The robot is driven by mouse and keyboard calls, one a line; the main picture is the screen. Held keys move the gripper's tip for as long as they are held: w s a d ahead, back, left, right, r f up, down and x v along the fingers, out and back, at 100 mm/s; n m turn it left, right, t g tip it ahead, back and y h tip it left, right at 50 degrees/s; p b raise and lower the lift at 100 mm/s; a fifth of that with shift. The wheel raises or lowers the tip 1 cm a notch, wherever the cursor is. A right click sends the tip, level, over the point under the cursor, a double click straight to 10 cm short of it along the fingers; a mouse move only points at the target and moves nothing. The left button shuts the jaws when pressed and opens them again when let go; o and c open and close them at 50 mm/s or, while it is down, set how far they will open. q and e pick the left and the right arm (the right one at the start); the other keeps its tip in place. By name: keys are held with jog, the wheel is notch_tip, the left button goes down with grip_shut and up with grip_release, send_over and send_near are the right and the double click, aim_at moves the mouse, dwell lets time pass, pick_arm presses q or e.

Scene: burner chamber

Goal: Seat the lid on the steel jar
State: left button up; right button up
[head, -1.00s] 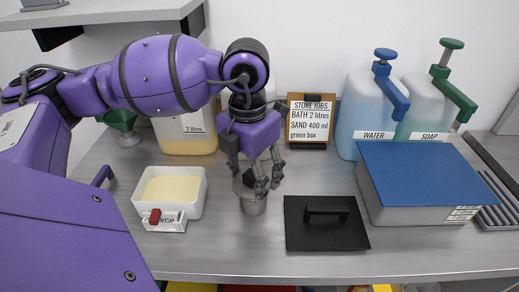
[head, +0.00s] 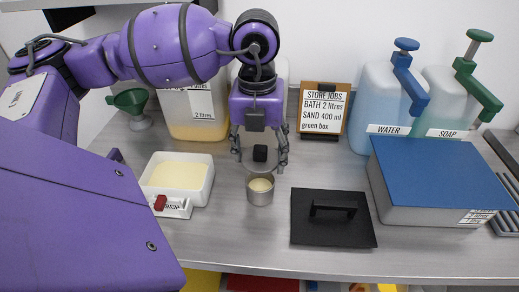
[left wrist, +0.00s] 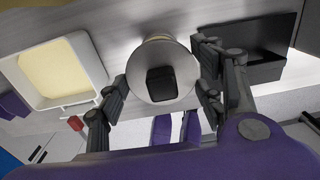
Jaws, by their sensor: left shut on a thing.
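The small steel jar (head: 260,197) stands upright and open on the grey bench, with pale yellow contents visible inside. My left gripper (head: 259,160) points down just behind and above it in the head view. It is shut on the lid, a round grey disc with a black knob (head: 260,153), its fingers on either side. In the left wrist view the lid (left wrist: 183,62) lies between the fingers (left wrist: 160,92) and hides most of the jar. The lid is apart from the jar's mouth in the head view. My right gripper is not in view.
A black handled plate (head: 335,228) lies at right. The blue-topped box (head: 440,185), water jug (head: 375,110), soap jug (head: 438,100) and job board (head: 322,107) stand beyond.

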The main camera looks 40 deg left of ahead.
pick_arm(q)
notch_tip(320, 180, down, 3)
jog(key=shift+f+b, duration=0.2)
jog(key=shift+b, duration=0.55)
jog(key=shift+f+b, duration=0.55)
jog(key=shift+f, duration=0.45)
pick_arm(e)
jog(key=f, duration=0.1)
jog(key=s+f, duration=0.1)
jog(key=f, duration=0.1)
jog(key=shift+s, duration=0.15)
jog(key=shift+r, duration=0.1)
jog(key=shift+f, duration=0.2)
pick_arm(q)
jog(key=shift+f, duration=0.2)
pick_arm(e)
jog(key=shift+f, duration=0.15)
pick_arm(q)
jog(key=shift+f+b, duration=0.3)
jog(key=shift+b, duration=0.1)
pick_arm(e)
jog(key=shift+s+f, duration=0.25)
pick_arm(q)
jog(key=shift+f, duration=0.3)
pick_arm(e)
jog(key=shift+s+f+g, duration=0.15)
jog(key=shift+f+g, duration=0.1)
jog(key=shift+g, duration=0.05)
